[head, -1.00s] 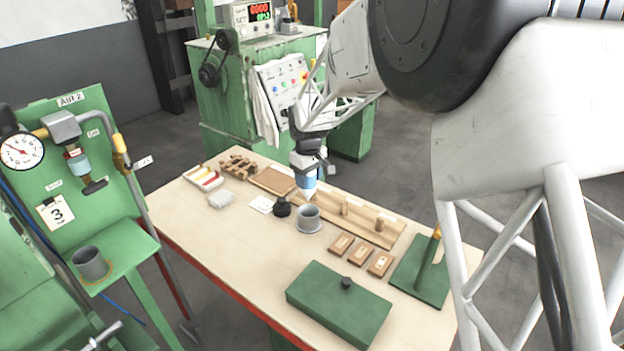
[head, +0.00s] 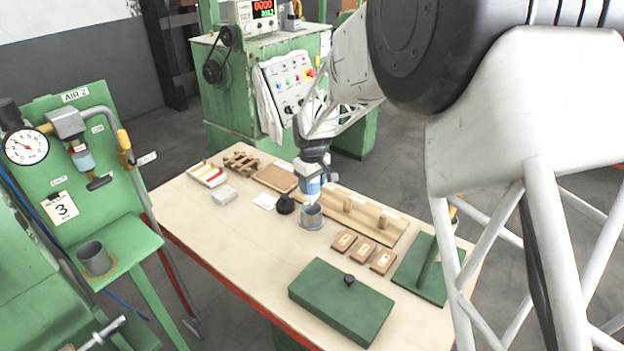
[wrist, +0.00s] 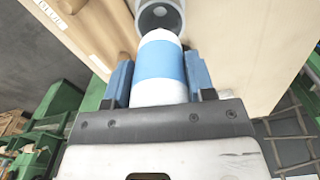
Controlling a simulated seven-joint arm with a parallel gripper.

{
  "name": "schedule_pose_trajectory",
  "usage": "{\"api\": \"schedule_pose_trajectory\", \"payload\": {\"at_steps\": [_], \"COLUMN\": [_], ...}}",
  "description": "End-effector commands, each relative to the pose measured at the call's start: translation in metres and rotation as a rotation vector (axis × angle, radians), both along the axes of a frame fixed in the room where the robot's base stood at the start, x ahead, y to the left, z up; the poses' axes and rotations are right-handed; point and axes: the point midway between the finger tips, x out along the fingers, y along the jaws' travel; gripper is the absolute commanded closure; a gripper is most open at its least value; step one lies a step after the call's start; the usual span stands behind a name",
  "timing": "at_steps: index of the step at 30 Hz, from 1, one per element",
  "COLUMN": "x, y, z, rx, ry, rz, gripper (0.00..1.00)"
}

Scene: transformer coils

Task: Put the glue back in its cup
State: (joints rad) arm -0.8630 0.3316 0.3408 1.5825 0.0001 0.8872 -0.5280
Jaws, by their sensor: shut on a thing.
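The glue is a white bottle with a blue band (head: 309,187). My gripper (head: 313,165) is shut on it and holds it with its narrow end down. In the wrist view the bottle (wrist: 160,65) sits between the two blue fingers (wrist: 158,82). A grey cup (head: 312,218) stands on the table directly below the bottle. In the wrist view the cup (wrist: 172,8) lies just beyond the bottle's end, with part of its opening showing. The bottle's end is close to the rim; I cannot tell whether it is inside.
A black pot (head: 285,204) stands close left of the cup. A wooden rack (head: 365,215) runs behind it, and small wooden blocks (head: 363,250) lie to its right. A green box (head: 341,302) is at the front. Another grey cup (head: 95,258) is on the green stand.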

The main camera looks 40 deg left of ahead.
Motion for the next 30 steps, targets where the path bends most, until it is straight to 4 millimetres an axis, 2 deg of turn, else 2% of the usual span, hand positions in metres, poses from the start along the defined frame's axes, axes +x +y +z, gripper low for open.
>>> {"api": "schedule_pose_trajectory", "payload": {"at_steps": [21,30], "x": [0.000,0.000], "y": [0.000,0.000], "z": [-0.040,-0.050], "rx": [0.000,0.001], "ry": [0.000,0.000], "rz": [0.000,0.000], "gripper": [0.76,0.76]}}
